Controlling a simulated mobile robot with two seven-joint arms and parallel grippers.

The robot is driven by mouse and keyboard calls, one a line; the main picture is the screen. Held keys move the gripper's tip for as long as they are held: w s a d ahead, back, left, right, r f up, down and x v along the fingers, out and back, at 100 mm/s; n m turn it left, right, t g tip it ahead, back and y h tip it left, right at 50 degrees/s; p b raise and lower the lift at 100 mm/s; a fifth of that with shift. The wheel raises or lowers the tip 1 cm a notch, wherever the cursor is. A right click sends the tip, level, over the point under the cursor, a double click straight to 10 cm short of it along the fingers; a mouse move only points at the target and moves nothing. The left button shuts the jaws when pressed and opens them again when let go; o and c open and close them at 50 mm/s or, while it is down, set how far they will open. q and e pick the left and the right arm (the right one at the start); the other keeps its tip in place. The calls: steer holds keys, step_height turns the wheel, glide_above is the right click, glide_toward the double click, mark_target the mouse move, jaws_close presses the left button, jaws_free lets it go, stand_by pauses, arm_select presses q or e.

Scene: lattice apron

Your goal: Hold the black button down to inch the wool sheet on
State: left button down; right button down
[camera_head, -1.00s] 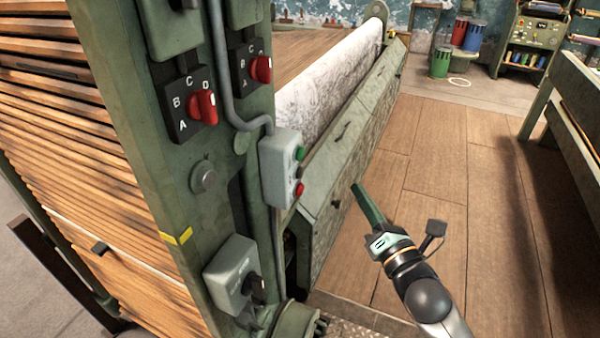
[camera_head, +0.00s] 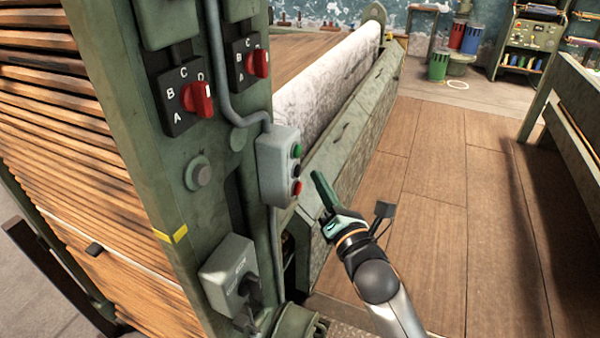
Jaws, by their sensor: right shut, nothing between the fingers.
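The black button (camera_head: 296,169) sits on a grey control box (camera_head: 274,168) on the green machine post. It lies between a green button (camera_head: 297,151) above and a red button (camera_head: 296,188) below. The wool sheet (camera_head: 330,88) is a pale roll stretching back along the machine behind the post. My right gripper (camera_head: 318,178) is shut and empty. Its fingertips are just right of the control box, about level with the black and red buttons, with a small gap in the picture. My left gripper does not show.
Two rotary switches with red knobs, one at the left (camera_head: 197,98) and one at the right (camera_head: 258,64), are higher on the post. A grey socket box (camera_head: 229,274) is lower down. Wooden floor (camera_head: 430,240) is clear to the right, before a bench (camera_head: 575,115).

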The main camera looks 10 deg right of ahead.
steer(key=shift+w+a, duration=0.2)
steer(key=shift+a, duration=0.15)
stand_by(1.2)
stand_by(0.6)
steer(key=shift+w+a, duration=0.25)
steer(key=shift+a, duration=0.1)
steer(key=shift+w+a, duration=0.25)
steer(key=shift+a, duration=0.2)
stand_by(0.7)
steer(key=shift+s+d, duration=0.1)
steer(key=shift+d, duration=0.05)
stand_by(2.3)
steer(key=shift+s+d+p, duration=0.45)
steer(key=shift+d+p, duration=0.15)
steer(key=shift+d, duration=0.05)
